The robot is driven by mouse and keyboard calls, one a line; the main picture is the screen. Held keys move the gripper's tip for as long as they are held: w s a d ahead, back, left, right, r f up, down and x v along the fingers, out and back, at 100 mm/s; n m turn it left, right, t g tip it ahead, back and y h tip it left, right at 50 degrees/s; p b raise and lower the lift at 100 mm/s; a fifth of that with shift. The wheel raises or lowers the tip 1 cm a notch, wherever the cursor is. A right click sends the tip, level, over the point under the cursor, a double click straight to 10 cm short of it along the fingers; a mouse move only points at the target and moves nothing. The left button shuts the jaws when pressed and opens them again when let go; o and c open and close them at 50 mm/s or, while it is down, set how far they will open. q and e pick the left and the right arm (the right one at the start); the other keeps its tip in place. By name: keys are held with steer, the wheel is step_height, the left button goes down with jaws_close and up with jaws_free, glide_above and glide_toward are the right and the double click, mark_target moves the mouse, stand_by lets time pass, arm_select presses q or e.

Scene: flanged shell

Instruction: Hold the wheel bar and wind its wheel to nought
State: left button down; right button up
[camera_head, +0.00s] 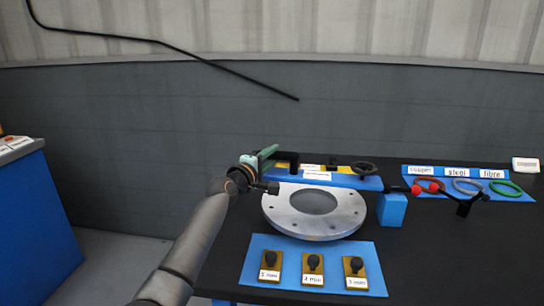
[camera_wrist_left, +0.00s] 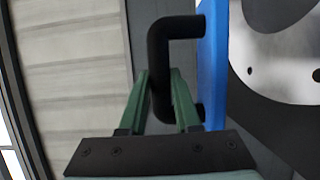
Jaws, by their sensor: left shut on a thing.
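A blue panel (camera_head: 335,181) stands behind the grey flanged ring. It carries a black handle bar at its left end and a dark wheel (camera_head: 363,167) at its right end. My left gripper (camera_head: 270,157) is at the panel's left end. In the left wrist view, my green fingers (camera_wrist_left: 162,100) are shut on the black U-shaped bar (camera_wrist_left: 162,60), one on each side of it. The bar is fixed to the blue panel (camera_wrist_left: 212,70). The wheel's reading cannot be made out. My right gripper is not in view.
The flanged ring (camera_head: 277,208) lies on the black table. In front, a blue plate (camera_head: 325,262) holds three black knobs. To the right are a blue block (camera_head: 391,210), red-tipped black parts, and labelled rings on a blue mat (camera_head: 410,183). The table's right front is clear.

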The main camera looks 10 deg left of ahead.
mark_target(272, 173)
arm_select(q)
steer(key=shift+f+b, duration=1.65)
steer(key=shift+f, duration=0.1)
steer(key=shift+f+b, duration=0.4)
steer(key=shift+f, duration=0.35)
steer(key=shift+f+b, duration=0.3)
steer(key=shift+b, duration=0.25)
steer(key=shift+f+b, duration=0.3)
steer(key=shift+f, duration=0.1)
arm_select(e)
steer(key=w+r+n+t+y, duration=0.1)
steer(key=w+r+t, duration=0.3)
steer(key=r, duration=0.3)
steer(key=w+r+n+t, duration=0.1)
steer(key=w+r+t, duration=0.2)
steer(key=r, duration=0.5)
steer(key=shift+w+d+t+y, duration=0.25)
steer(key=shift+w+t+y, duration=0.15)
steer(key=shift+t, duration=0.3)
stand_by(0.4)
